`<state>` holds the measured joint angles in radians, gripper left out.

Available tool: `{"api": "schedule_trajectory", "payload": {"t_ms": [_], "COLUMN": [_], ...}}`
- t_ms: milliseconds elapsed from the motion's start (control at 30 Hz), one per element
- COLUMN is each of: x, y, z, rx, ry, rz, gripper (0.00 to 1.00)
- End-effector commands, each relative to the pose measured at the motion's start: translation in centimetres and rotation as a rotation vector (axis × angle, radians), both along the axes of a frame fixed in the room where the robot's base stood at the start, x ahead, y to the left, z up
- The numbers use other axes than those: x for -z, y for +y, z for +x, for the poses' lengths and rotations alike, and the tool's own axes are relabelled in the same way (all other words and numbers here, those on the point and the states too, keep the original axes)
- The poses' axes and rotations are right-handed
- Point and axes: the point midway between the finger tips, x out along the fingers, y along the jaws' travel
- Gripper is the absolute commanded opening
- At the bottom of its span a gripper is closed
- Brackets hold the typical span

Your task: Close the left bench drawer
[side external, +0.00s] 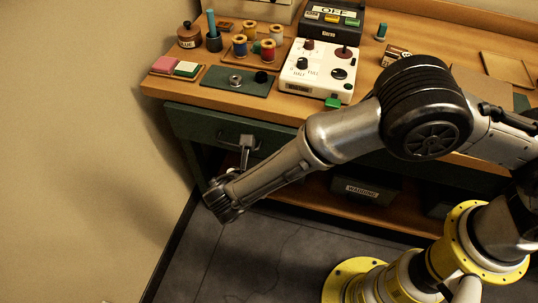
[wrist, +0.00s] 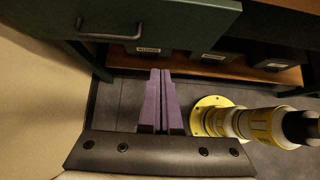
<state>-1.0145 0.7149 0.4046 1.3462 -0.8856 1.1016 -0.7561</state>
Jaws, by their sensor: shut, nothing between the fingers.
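The left bench drawer (side external: 200,125) has a dark green front and sits under the left end of the wooden bench top. In the wrist view the drawer front (wrist: 190,22) fills the top left, with a dark bar handle (wrist: 108,37). Its right edge seems to stand forward of the bench frame; how far out it is I cannot tell. My gripper (side external: 219,200) is in front of the drawer and lower than it. In the wrist view its two purple fingers (wrist: 160,100) lie together with nothing between them. They appear apart from the drawer and handle.
The bench top (side external: 155,87) carries thread spools (side external: 268,50), a white control box (side external: 318,70) and a green tray (side external: 225,82). Labelled dark bins (side external: 366,190) stand on the lower shelf. A wall is at the left.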

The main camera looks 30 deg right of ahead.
Motion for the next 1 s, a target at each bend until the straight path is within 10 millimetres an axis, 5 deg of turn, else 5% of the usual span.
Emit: {"api": "schedule_trajectory", "payload": {"t_ms": [567, 1000], "x": [7.2, 6.8], "y": [-5.2, -7.7], "z": [5.1, 7.7], "rx": [0.008, 0.006], "ry": [0.002, -0.001], "rz": [0.000, 0.002], "gripper": [0.00, 0.00]}}
